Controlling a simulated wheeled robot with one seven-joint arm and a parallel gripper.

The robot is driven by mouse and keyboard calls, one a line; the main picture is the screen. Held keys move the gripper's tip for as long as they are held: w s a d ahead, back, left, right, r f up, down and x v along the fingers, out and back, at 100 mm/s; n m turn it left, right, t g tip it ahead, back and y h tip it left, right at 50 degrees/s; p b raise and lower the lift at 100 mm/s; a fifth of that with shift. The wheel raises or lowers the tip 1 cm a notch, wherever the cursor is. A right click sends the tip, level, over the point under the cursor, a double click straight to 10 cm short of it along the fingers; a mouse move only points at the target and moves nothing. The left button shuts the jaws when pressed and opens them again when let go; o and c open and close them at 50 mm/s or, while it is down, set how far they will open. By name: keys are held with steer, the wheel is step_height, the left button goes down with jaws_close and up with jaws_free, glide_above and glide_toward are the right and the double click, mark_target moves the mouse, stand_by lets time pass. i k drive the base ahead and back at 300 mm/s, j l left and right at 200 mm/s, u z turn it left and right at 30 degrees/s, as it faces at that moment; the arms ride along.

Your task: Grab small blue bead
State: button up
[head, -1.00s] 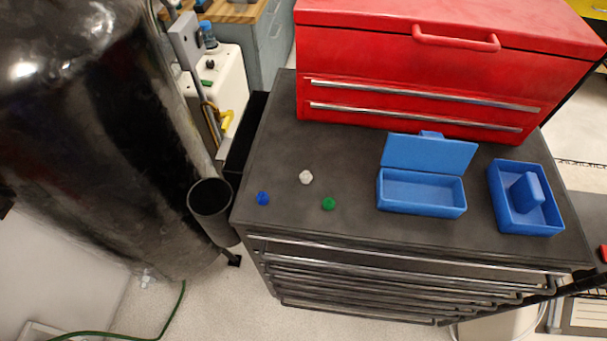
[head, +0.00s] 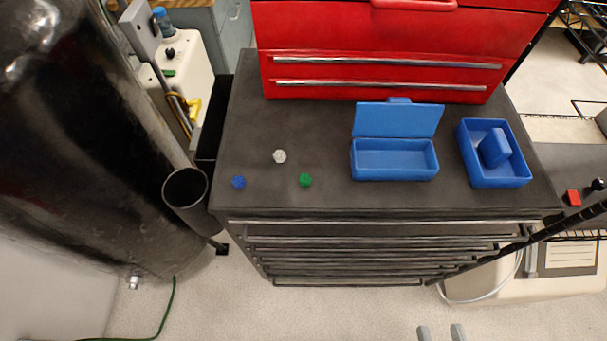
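A small blue bead (head: 238,182) lies on the dark top of the tool cabinet (head: 400,198), near its front left corner. A white bead (head: 280,156) lies behind it to the right, and a green bead (head: 305,180) lies to its right. The tips of my gripper (head: 440,333) show at the bottom edge, right of centre, in front of the cabinet. The two grey fingers are apart with nothing visible between them. The gripper is well to the right of the blue bead and nearer to me.
An open blue box (head: 395,174) with its lid raised and a blue tray (head: 500,181) holding a blue block stand right of the beads. A red toolbox (head: 390,80) is behind. A black cup (head: 186,188) and large black tank (head: 80,130) are at left.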

mark_target(238, 182)
steer(key=u, duration=0.4)
steer(key=j+u, duration=0.1)
steer(key=u, duration=0.65)
steer(key=j+u, duration=0.1)
steer(key=u, duration=0.25)
steer(key=i+j+u, duration=0.15)
steer(key=i+j, duration=0.25)
steer(key=l, duration=0.45)
